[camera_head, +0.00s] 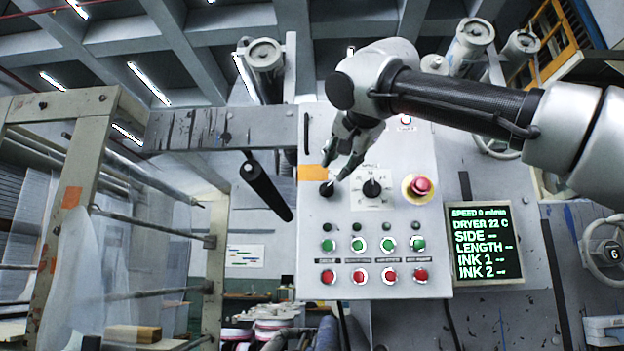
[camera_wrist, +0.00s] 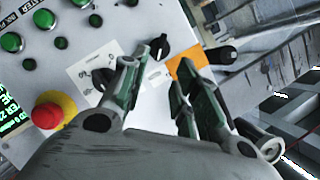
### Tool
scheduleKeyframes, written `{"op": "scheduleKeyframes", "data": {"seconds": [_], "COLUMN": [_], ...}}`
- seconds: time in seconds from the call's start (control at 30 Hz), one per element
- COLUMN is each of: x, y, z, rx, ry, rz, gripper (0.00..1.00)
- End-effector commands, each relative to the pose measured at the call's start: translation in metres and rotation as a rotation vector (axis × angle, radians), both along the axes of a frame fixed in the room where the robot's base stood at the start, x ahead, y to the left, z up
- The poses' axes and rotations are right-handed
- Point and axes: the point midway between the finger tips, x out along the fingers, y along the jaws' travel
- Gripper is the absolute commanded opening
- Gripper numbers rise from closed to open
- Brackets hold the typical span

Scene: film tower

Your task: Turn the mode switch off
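My gripper (camera_head: 334,170) is in front of the upper left of the grey control panel. Its two fingers stand apart and are empty; the gripper also shows in the wrist view (camera_wrist: 155,82). A black rotary knob (camera_head: 326,189) is just below the fingertips. In the wrist view this knob (camera_wrist: 160,46) lies beyond the fingertips, and I see no grip on it. A second black rotary selector (camera_head: 372,188) sits to its right on a white scale plate; one finger partly covers it in the wrist view (camera_wrist: 101,78). The labels are too small to tell which is the mode switch.
A red emergency button (camera_head: 421,186) on a yellow collar is right of the selector. Green buttons (camera_head: 358,244) and red buttons (camera_head: 360,277) line the lower panel. A display (camera_head: 481,243) is at the right. An orange tag (camera_head: 312,173) is close to the fingertips.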

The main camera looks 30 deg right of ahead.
Motion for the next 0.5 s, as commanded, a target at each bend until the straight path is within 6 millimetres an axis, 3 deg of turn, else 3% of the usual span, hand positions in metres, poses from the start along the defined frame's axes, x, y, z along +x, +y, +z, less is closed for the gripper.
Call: {"op": "scheduleKeyframes", "data": {"seconds": [0.27,0.5], "x": [0.023,0.056], "y": [-0.01,-0.019], "z": [-0.008,-0.018], "rx": [0.0,0.0], "ry": [0.002,0.005], "rz": [-0.009,-0.005], "gripper": [0.3,0.3]}}
